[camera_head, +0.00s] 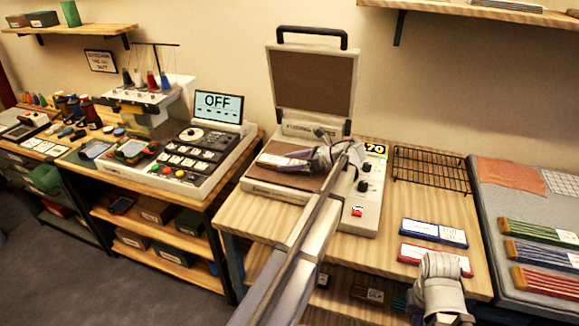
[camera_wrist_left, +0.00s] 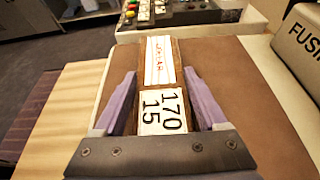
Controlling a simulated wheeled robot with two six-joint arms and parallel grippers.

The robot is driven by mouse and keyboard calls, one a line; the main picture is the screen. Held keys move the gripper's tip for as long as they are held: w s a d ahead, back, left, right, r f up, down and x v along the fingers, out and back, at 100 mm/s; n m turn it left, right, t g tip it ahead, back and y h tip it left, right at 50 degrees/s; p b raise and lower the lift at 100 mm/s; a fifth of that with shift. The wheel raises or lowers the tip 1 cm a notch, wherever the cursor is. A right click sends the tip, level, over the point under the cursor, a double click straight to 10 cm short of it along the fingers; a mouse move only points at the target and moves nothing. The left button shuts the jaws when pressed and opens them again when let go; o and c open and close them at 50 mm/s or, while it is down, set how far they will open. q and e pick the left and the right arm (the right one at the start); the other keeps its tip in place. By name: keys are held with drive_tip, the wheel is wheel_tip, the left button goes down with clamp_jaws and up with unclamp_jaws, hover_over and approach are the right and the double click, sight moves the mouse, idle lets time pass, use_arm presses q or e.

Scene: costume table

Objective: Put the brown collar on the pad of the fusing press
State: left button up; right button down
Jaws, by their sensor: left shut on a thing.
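The brown collar (camera_wrist_left: 173,87) is a flat strip with white labels, one reading "170 15". My left gripper (camera_wrist_left: 162,90) is shut on it, with a purple finger on each side. In the head view the collar (camera_head: 280,160) extends left from the left gripper (camera_head: 314,158), over the brown pad (camera_head: 272,178) of the fusing press (camera_head: 330,212). The pad also shows beneath it in the wrist view (camera_wrist_left: 240,90). I cannot tell whether the collar touches the pad. The press lid (camera_head: 310,82) stands open. Part of my right arm shows at lower right, its fingers hidden.
Blue (camera_head: 434,233) and red (camera_head: 437,259) labelled strips lie right of the press, near a black wire rack (camera_head: 432,170). A machine with an "OFF" screen (camera_head: 217,103) stands left. A grey mat (camera_head: 488,235) with colored bundles lies at far right.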

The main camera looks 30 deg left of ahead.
use_arm(q)
drive_tip(key=shift+r, duration=0.1)
drive_tip(key=shift+f, duration=0.2)
drive_tip(key=o, duration=1.3)
drive_tip(key=shift+r, duration=0.1)
drive_tip(key=shift+r, duration=0.2)
drive_tip(key=p+v, duration=0.4)
drive_tip(key=v, duration=0.7)
drive_tip(key=shift+d, duration=0.15)
drive_tip(key=shift+d+p, duration=0.35)
drive_tip(key=shift+d, duration=0.05)
